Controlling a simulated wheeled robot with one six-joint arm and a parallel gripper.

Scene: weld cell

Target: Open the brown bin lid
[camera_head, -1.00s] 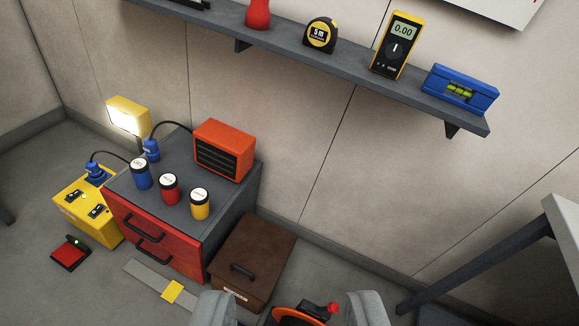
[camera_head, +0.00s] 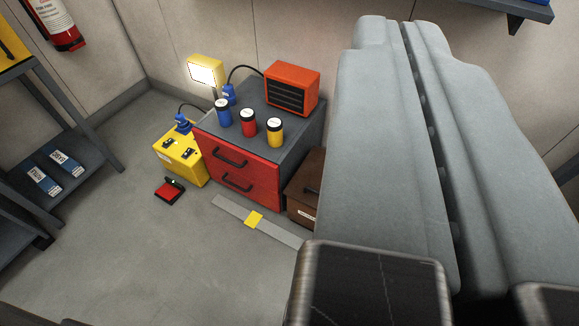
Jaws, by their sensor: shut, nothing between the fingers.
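The brown bin (camera_head: 301,205) stands on the floor against the right side of the red drawer cabinet. Its brown lid (camera_head: 304,174) looks closed, and part of a dark handle (camera_head: 312,189) shows on it. My gripper (camera_head: 403,24) fills the right of the view, its two long grey fingers lying side by side with only a thin dark gap. It is shut and empty. It hides the right part of the bin and lid. I cannot tell how far the fingers are from the bin.
The red drawer cabinet (camera_head: 236,172) carries three jars and an orange heater (camera_head: 292,88). A yellow box (camera_head: 180,160), a red pedal (camera_head: 169,190) and a grey strip (camera_head: 278,233) lie on the floor. A shelf rack (camera_head: 75,180) stands left.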

